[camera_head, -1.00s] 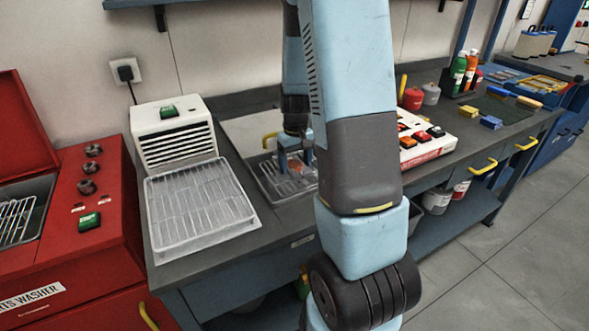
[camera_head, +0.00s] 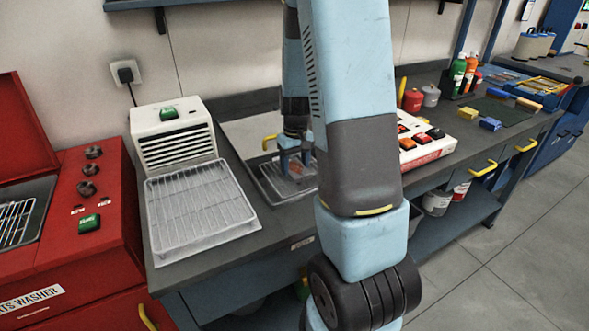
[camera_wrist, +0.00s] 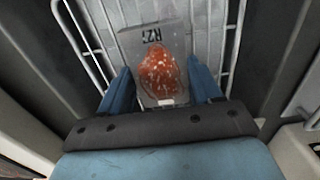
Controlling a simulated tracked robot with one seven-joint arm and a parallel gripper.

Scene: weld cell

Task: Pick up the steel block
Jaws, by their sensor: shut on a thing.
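The steel block (camera_wrist: 152,40) is grey, with dark lettering and a rust-orange patch on its upper face. In the wrist view it lies between the two blue fingers of my gripper (camera_wrist: 157,88), which is shut on it. White wire rack bars show beneath and around the block. In the head view my gripper (camera_head: 294,160) is low over a wire-racked tray (camera_head: 268,187) on the bench. Only a small reddish bit of the block shows there. I cannot tell whether the block still touches the rack.
A white dryer-like unit with a rack tray (camera_head: 200,212) stands left of my gripper. A red parts washer (camera_head: 75,230) is farther left.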

